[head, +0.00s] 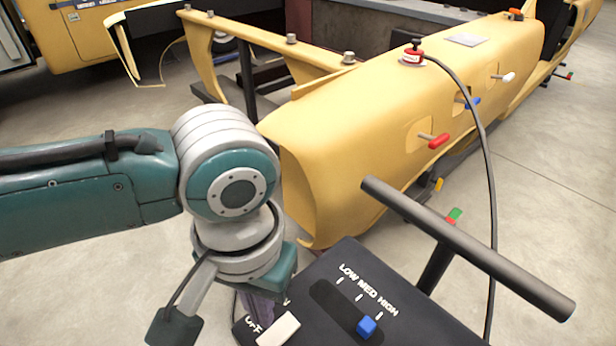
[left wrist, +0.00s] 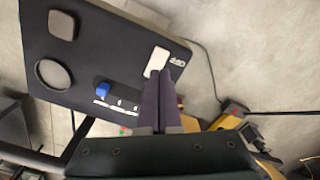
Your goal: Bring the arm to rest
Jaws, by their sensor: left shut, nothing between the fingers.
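My left arm (head: 90,190) comes in from the left in the head view and bends down at a teal and grey joint. My left gripper (head: 258,310) is low beside the black control panel (head: 330,262), partly hidden by the wrist. In the left wrist view its dark fingers (left wrist: 161,82) are shut together with nothing between them. The fingertips are beside or over the white rocker switch (left wrist: 155,61), which also shows in the head view (head: 278,328). I cannot tell whether they touch it. My right gripper is not in view.
The panel has a blue slider knob (head: 367,327) near the HIGH mark. A grey handlebar (head: 470,245) rises beside it. A yellow car-body shell (head: 350,140) with coloured levers and a black cable (head: 486,160) stands behind. Concrete floor (head: 555,200) is open at right.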

